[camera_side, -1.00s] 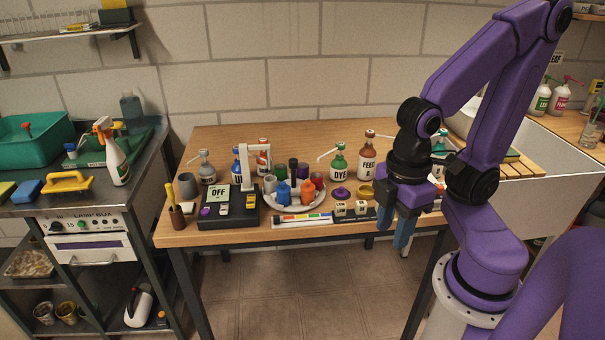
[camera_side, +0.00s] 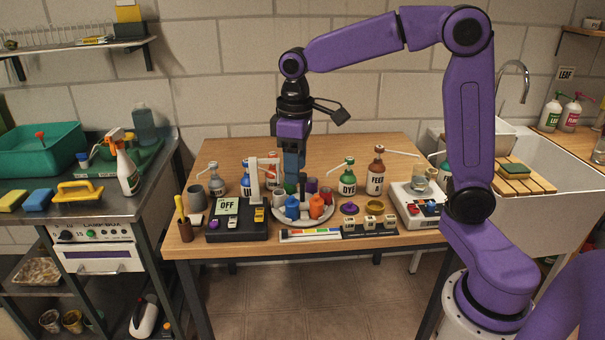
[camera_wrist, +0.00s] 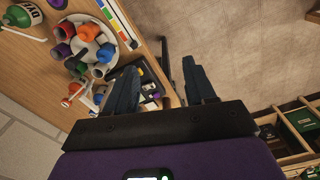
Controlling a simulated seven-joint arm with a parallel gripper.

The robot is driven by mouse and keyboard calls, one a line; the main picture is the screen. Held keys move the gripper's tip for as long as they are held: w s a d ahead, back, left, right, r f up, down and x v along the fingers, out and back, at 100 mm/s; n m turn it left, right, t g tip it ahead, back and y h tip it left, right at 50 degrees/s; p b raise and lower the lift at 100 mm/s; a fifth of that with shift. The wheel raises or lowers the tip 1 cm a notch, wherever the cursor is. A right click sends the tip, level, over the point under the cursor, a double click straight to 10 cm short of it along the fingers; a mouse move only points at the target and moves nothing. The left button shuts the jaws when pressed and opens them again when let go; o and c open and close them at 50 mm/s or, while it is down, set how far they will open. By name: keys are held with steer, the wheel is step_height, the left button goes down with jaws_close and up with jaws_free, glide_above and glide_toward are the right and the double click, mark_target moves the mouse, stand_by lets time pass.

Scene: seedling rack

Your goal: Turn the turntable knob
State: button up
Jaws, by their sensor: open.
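The turntable is a round white plate (camera_side: 303,224) on the wooden table, with small bottles and cups around it, among them a blue bottle (camera_side: 291,208) and an orange bottle (camera_side: 317,207). In the wrist view the turntable (camera_wrist: 112,40) lies at the upper left, outside the span of my open, empty gripper (camera_wrist: 161,90).
A black box with an OFF display (camera_side: 228,206) and a white post stand left of the turntable. DYE (camera_side: 348,182) and FEED (camera_side: 376,175) bottles stand behind right. Lettered blocks (camera_side: 370,222) and a colour strip lie in front. A white device (camera_side: 415,207) stands at right.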

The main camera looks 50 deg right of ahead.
steer(key=w+d+m, duration=0.3)
steer(key=w+d, duration=0.5)
steer(key=w, duration=0.1)
steer(key=m, duration=0.3)
glide_toward(302, 174)
step_height(302, 174, down, 9)
steer(key=shift+f, duration=0.25)
jaws_close()
